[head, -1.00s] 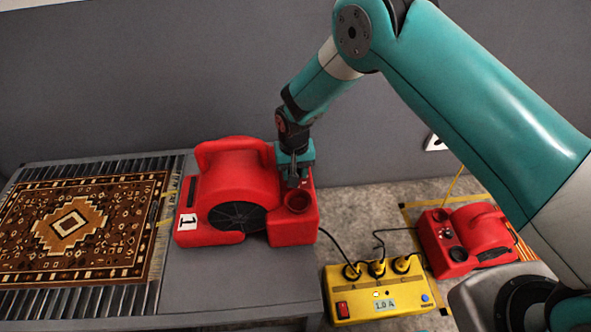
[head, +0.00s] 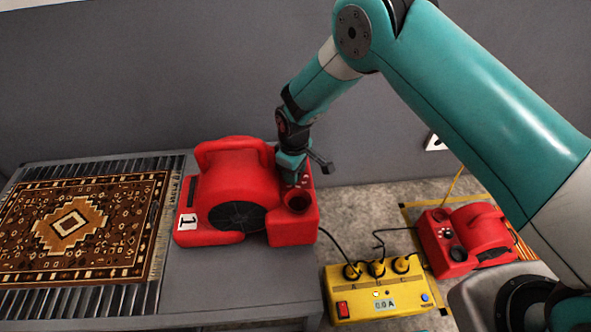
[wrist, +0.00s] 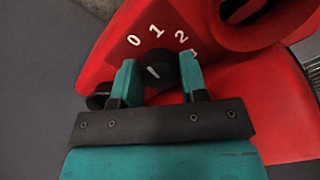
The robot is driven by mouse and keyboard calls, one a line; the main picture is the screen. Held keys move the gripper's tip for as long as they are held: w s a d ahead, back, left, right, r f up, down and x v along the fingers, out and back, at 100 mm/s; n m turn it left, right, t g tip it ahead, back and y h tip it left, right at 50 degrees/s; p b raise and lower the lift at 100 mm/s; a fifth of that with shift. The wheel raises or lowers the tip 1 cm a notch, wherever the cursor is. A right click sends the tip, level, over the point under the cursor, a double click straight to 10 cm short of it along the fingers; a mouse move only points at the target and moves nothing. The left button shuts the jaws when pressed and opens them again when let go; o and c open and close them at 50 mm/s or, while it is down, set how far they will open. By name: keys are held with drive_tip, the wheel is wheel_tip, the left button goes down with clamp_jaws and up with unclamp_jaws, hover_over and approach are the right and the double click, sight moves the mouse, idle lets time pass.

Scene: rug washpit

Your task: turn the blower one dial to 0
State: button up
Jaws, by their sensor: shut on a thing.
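Blower one (head: 232,200) is the red blower marked 1, standing on the grey table in the head view. My gripper (head: 292,180) points down at its top right, beside the round red opening. In the wrist view my gripper (wrist: 158,66) is shut on the black dial (wrist: 166,72), one teal finger on each side. The dial's white mark sits on its left part and leans toward the 0 on the printed scale (wrist: 157,36). The fingers hide part of the scale's right end. In the head view my gripper hides the dial.
A second red blower (head: 466,238) stands at the right. A patterned rug (head: 75,228) lies on the left. The grey wall (head: 130,90) is close behind.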

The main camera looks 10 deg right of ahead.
drive_tip(key=shift+a+n, duration=0.15)
drive_tip(key=shift+n, duration=0.95)
drive_tip(key=o, duration=0.9)
drive_tip(key=shift+r, duration=0.1)
wheel_tip(320, 180, up, 17)
drive_tip(key=shift+r+p, duration=0.1)
drive_tip(key=shift+p, duration=0.6)
